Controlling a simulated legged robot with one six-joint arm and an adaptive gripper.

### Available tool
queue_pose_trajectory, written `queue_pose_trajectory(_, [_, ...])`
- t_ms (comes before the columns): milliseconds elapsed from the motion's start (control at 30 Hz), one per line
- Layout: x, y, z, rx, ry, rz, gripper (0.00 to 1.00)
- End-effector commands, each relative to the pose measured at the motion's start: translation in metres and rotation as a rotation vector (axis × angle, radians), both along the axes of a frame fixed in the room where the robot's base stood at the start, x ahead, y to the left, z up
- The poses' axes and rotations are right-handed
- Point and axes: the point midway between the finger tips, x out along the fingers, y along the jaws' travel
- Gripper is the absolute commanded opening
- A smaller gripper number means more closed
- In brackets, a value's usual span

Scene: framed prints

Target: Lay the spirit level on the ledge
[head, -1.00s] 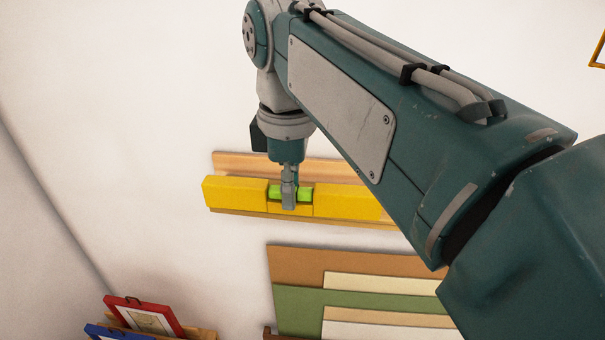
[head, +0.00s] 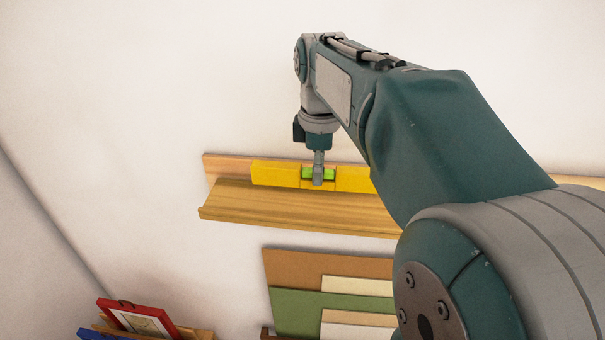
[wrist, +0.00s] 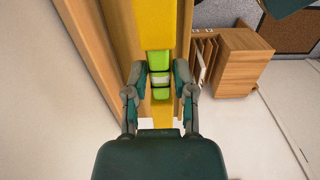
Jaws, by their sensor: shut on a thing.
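The yellow spirit level (head: 275,173) with its green vial is held level, lengthwise along the wooden ledge (head: 255,204) on the wall. It shows in front of the ledge's back board; I cannot tell whether its underside touches the ledge. Its right end is hidden behind my arm. My gripper (head: 318,178) is shut on the level at the vial window, pointing down. In the wrist view the level (wrist: 155,25) runs between the ledge's two wooden edges (wrist: 88,45), and my gripper's fingers (wrist: 160,88) stand on either side of it.
Below the ledge, several brown, green and cream boards (head: 310,300) lean in a rack. At the lower left are a red-framed print (head: 140,318) and a blue one. In the wrist view a wooden box (wrist: 243,65) stands at right. The ledge's left part is bare.

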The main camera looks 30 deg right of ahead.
Motion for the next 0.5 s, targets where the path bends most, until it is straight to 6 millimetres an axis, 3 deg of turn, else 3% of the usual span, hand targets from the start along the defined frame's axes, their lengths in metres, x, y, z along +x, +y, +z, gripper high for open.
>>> queue_pose_trajectory(300, [0.017,-0.015,-0.031,-0.002,0.002,0.000,0.00])
queue_pose_trajectory(500, [0.015,-0.014,-0.057,-0.002,0.000,0.002,0.00])
